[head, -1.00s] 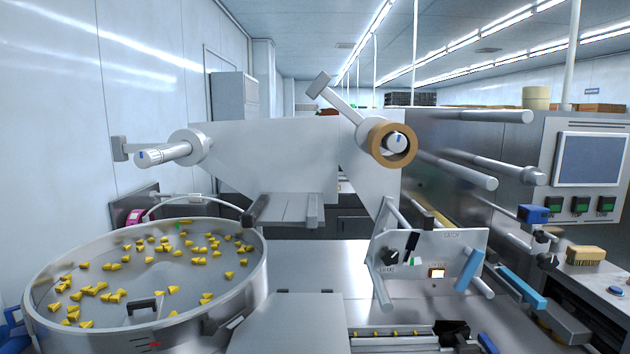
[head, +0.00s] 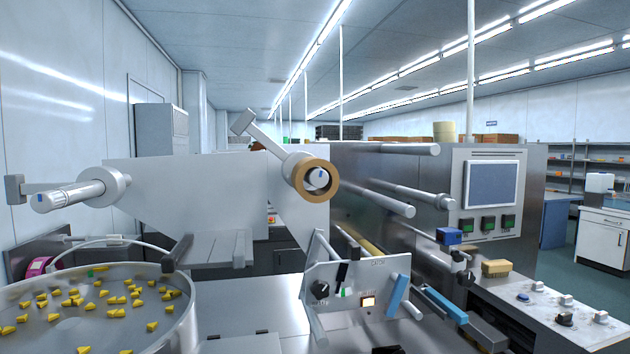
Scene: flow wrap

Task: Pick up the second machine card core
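A brown cardboard-like core (head: 300,184) sits around the right spindle (head: 317,179) on the flow wrap machine's upright white plate (head: 215,175), near the middle of the head view. Its ring face points toward me, with the pale spindle end showing through it. The left spindle (head: 60,197) carries a pale grey collar and no brown ring that I can see. Neither of my grippers shows in the head view, so I cannot see whether they hold anything.
A round steel bowl (head: 185,310) with several yellow pieces stands at the lower left. A control plate (head: 335,290) with a knob stands in front. Steel rollers (head: 400,149) jut out on the right, beside a screen panel (head: 489,185). A wood-backed brush (head: 496,267) lies at right.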

